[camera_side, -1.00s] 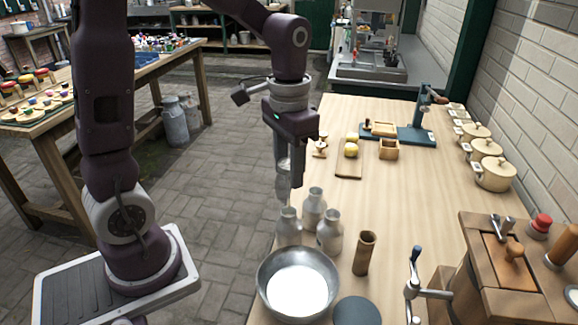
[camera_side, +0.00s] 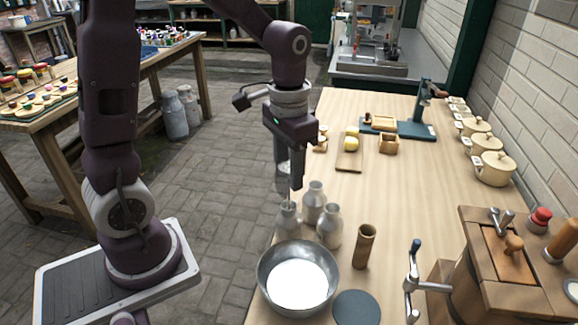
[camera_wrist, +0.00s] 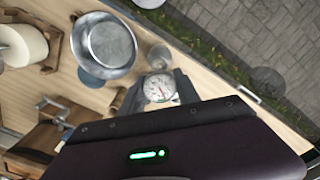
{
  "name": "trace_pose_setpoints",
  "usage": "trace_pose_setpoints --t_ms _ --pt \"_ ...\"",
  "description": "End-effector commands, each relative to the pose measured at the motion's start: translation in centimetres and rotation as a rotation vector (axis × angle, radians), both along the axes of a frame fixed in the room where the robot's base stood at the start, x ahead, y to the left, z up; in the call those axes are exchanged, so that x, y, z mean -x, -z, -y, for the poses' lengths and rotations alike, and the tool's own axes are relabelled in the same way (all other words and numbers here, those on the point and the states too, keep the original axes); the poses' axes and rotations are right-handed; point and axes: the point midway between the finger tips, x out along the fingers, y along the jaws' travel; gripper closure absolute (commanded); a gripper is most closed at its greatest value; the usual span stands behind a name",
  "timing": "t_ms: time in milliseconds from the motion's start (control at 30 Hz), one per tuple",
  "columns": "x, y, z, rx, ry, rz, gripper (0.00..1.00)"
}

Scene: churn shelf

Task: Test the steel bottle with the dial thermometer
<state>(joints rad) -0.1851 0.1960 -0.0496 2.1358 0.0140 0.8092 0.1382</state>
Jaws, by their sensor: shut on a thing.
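My gripper (camera_side: 290,180) is shut on the dial thermometer and points down at the left edge of the table. The thermometer's white round dial (camera_wrist: 160,88) with a red needle shows between my fingers in the wrist view. Its thin stem hangs straight over the mouth of the leftmost grey metal bottle (camera_side: 287,224); the tip is hidden or too small to see, so I cannot tell how deep it reaches. All are upright.
A metal bowl with white contents (camera_side: 298,284) stands just in front of the bottles. A wooden cup (camera_side: 364,247), a dark round disc (camera_side: 356,308) and a wooden churn with a crank (camera_side: 497,265) are to the right. The table's middle is clear.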

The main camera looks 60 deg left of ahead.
Motion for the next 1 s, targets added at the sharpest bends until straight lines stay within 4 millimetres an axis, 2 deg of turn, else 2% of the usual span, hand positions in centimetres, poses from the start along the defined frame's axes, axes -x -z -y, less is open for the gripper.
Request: trace_pose_setpoints --t_ms 1000 --pt "0.0 2.3 0.0 0.000 0.000 -0.001 0.89"
